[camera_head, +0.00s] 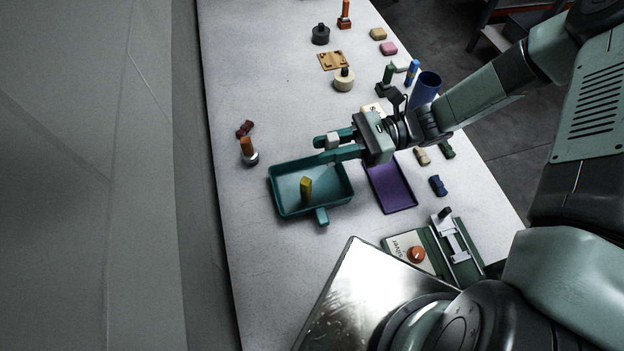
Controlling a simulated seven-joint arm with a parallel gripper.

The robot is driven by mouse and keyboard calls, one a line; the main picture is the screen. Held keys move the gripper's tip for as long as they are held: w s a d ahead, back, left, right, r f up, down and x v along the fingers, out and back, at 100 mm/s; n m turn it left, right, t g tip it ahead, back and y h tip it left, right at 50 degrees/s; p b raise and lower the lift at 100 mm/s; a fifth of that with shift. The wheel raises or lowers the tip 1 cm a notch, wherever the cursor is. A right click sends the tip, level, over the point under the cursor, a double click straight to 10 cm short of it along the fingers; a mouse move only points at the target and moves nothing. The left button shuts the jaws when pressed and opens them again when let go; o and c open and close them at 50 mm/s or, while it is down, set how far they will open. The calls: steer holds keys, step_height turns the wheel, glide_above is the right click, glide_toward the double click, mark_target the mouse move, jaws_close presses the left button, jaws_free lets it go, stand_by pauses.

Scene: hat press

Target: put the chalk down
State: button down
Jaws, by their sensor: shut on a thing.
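My gripper (332,148) reaches in from the right, over the far edge of the teal tray. Its two teal fingers are shut on a small pale piece, which looks like the chalk (332,141). The fingers hide part of it. I cannot tell how high it is above the table or tray. The teal tray (284,204) has a short handle at its near side, and a yellow block (306,188) stands in it.
A purple tray (392,190) lies right of the teal tray. An orange-topped stamp (248,151) and dark red piece (244,128) stand left. Several small items line the far right. The table's left front (260,270) is clear.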

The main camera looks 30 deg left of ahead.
steer(key=f, duration=0.7)
steer(key=shift+w+d+f, duration=0.15)
steer(key=shift+w+d, duration=0.1)
steer(key=shift+d, duration=0.1)
steer(key=shift+f, duration=2.1)
